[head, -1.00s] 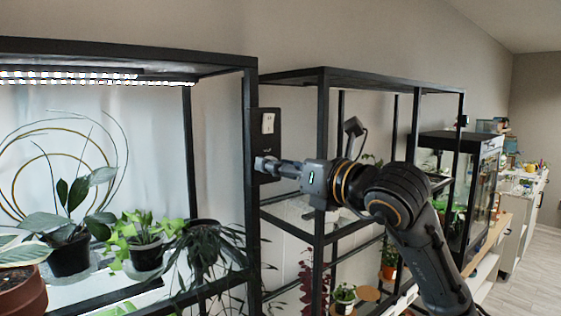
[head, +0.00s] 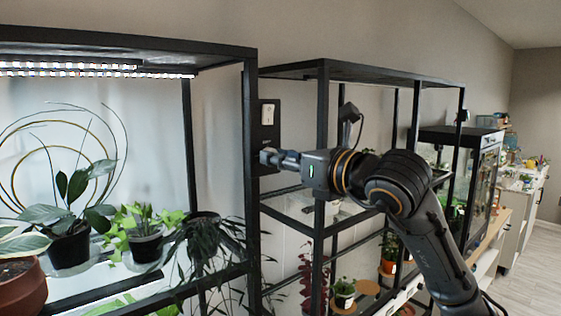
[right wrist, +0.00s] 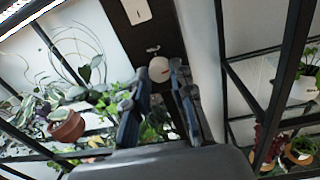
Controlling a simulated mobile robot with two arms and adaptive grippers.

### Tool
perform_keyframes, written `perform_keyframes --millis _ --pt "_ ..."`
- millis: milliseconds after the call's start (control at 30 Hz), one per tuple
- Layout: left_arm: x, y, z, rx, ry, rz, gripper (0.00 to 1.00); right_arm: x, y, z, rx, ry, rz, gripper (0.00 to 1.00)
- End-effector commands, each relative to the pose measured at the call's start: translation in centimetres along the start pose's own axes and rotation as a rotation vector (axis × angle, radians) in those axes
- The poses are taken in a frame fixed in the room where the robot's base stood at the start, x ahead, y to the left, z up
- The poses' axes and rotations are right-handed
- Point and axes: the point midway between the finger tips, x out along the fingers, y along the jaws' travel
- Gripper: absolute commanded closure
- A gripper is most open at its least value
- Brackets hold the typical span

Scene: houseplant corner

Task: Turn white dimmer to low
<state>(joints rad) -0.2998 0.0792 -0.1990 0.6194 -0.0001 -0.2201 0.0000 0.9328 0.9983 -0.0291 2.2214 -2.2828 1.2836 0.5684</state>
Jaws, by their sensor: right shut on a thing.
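The white dimmer is a round knob (right wrist: 159,69) low on a black wall panel (head: 266,135), seen between the fingertips in the right wrist view. In the head view, my fingers hide it. My right gripper (head: 266,157) reaches in from the right, past the black rack post, to the lower part of the panel. It is shut on the knob, with one finger on each side in the right wrist view (right wrist: 160,72). My left gripper is in neither view.
A white rocker switch (head: 267,114) sits above on the same panel. A black rack post (head: 250,170) stands just left of my gripper. Potted plants (head: 68,245) fill the left shelf under a lit strip (head: 100,72). Another black rack (head: 322,150) stands close to my right arm.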

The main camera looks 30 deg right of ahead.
Motion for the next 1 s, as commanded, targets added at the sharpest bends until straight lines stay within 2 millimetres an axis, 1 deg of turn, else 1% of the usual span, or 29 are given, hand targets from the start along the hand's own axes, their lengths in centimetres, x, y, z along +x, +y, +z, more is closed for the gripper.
perform_keyframes --millis 100,400,1000 --pt "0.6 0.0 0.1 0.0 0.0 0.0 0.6 0.0 -0.1 -0.1 -0.1 0.002 -0.003 1.0" --pt "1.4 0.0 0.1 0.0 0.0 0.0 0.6 -0.1 -0.1 0.1 -0.384 0.016 -0.006 1.0" --pt "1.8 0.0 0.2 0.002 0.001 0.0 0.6 -0.1 0.0 0.3 -0.952 0.044 -0.012 1.0"
